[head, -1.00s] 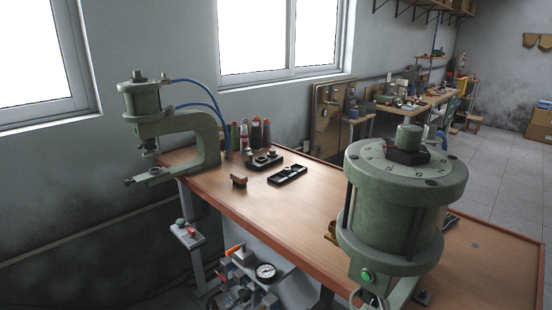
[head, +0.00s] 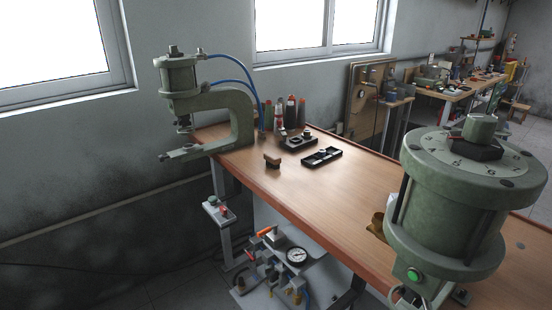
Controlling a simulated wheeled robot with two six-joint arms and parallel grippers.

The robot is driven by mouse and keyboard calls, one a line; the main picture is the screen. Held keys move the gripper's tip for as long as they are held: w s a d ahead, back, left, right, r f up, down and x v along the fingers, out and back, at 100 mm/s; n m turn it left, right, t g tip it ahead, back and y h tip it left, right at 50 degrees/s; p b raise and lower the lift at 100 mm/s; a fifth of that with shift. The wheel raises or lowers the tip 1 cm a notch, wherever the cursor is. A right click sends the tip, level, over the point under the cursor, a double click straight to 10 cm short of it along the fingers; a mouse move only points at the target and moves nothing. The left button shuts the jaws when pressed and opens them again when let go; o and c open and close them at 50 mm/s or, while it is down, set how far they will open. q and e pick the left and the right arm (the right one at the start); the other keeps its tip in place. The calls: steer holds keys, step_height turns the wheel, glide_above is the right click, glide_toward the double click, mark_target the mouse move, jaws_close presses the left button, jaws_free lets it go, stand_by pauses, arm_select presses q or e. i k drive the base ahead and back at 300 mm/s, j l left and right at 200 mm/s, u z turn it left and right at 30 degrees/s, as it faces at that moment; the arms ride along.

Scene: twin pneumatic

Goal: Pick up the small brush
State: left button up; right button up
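A small brown block-like piece (head: 272,161) stands on the wooden workbench (head: 330,204) near its front edge, in the left half of the head view. It looks like the small brush, but it is too small to make out bristles for certain. A tan-brown object (head: 377,225) lies further right at the bench's front edge, partly hidden by the big green cylinder. Neither of my grippers shows in the head view.
A green C-frame press (head: 240,115) with blue hoses stands at the bench's left end. Two black trays (head: 322,157) (head: 298,142) and several bottles (head: 291,112) stand behind the brown piece. A large green dial cylinder (head: 447,215) blocks the right. The bench middle is clear.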

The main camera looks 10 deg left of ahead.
mark_target(274, 161)
steer(key=z, duration=0.25)
steer(key=i+j+z, duration=0.1)
steer(key=j+z, duration=0.25)
steer(key=i+j+z, duration=0.1)
steer(key=j+z, duration=0.15)
steer(key=z, duration=0.15)
steer(key=j+z, duration=0.35)
steer(key=i, duration=0.05)
